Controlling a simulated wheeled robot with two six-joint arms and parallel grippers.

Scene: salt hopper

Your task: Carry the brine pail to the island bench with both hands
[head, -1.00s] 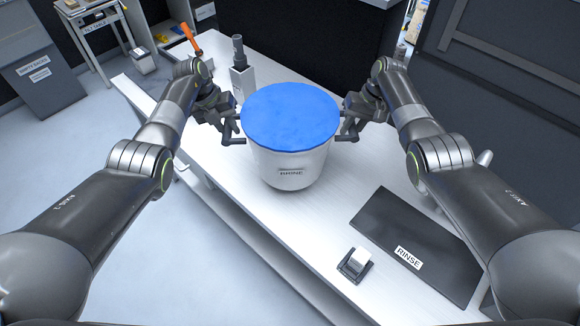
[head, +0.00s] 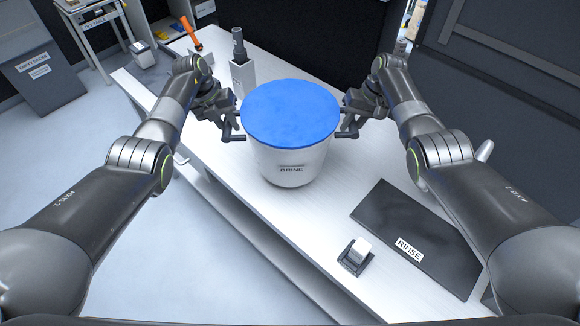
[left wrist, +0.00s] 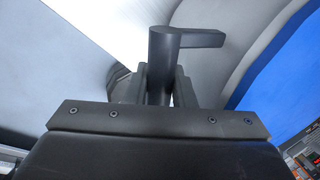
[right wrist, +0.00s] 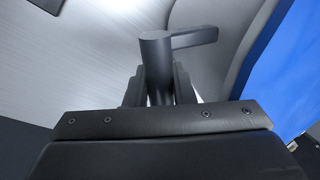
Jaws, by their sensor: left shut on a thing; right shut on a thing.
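My left gripper (head: 234,133) is shut on the dark handle at the pail's left side. My right gripper (head: 347,131) is shut on the handle at its right side. The left wrist view shows the left handle (left wrist: 190,39) between the jaws, with the blue top beside it. The right wrist view shows the right handle (right wrist: 190,39) likewise. I cannot tell which surface is the island bench.
The white bench (head: 250,210) holds a dark RINSE mat (head: 415,225), a small black holder with a white block (head: 356,254), and a bottle in a grey stand (head: 240,72) behind the pail. An orange-handled tool (head: 191,34) stands farther back. Open floor (head: 70,175) lies left.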

